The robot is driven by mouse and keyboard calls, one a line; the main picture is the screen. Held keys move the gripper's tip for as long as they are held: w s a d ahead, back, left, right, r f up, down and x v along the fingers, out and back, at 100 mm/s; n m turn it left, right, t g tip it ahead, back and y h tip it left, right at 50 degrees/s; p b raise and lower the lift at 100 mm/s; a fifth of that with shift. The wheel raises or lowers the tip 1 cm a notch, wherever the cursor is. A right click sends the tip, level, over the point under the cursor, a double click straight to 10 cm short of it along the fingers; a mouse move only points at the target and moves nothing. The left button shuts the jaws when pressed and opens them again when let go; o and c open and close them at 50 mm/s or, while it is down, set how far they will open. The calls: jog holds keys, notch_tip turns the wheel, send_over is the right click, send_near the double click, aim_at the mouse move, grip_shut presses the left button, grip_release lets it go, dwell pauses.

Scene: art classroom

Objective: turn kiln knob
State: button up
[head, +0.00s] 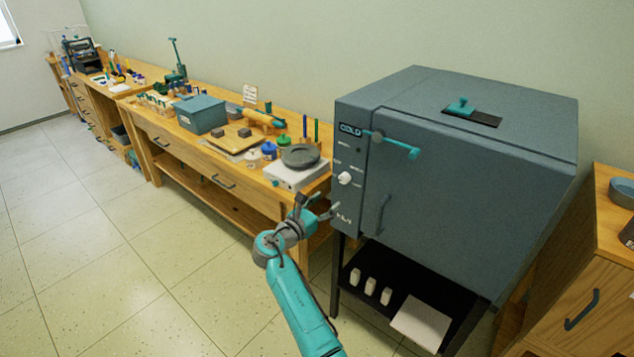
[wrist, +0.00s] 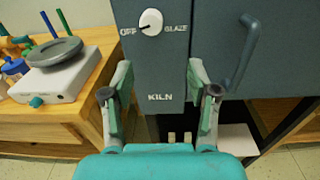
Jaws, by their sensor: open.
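The kiln (head: 440,160) is a large dark grey-blue box on a black stand. Its white round knob (head: 345,178) sits on the narrow front panel left of the door. In the wrist view the knob (wrist: 151,22) is near the top, between the labels OFF and GLAZE, above the word KILN. My gripper (head: 328,210) is in front of the panel, below the knob. In the wrist view my gripper (wrist: 160,92) has its two fingers spread apart with nothing between them. The knob is apart from both fingers. A display above the knob reads COLD.
The door handle (wrist: 242,52) is right of the panel, and a teal-ended lever (head: 400,148) crosses the door top. A wooden workbench (head: 235,165) stands left, with a pottery wheel (head: 300,157) beside the kiln. The tiled floor (head: 90,240) at left is clear.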

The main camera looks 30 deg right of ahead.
aim_at(342, 180)
jog(key=x, duration=0.3)
jog(key=r+x, duration=0.1)
jog(key=x, duration=0.3)
jog(key=w+r+x, duration=0.1)
jog(key=x, duration=0.2)
jog(key=shift+w+a, duration=0.1)
jog(key=shift+w, duration=0.05)
grip_shut()
